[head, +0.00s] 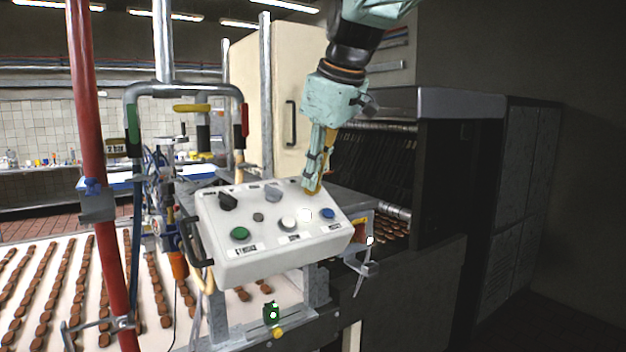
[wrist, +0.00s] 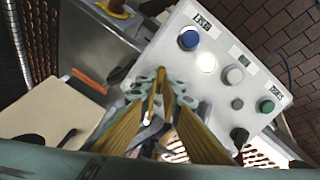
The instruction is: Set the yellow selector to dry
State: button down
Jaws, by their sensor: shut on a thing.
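The white control panel (head: 268,238) slopes toward the head camera and also shows in the wrist view (wrist: 258,85). My gripper (head: 314,188) points down at the panel's upper right corner, its yellowish fingers closed together there. In the wrist view the fingers of my gripper (wrist: 166,98) converge at the panel's edge. They are shut on the yellow selector, which they mostly hide. Its pointer direction cannot be made out, and the labels around it are too small to read.
The panel has a black selector (head: 228,201), a grey selector (head: 273,192), a green button (head: 240,234), a blue button (head: 327,214) and a lit white button (head: 304,215) close to the fingers. A red post (head: 88,120) stands left. The dark oven (head: 440,190) is right.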

dwell(0.3)
jog(key=c, duration=2.8)
grip_release()
jog(key=shift+r, duration=0.15)
jog(key=shift+v, duration=5.85)
jog(key=shift+s, duration=0.1)
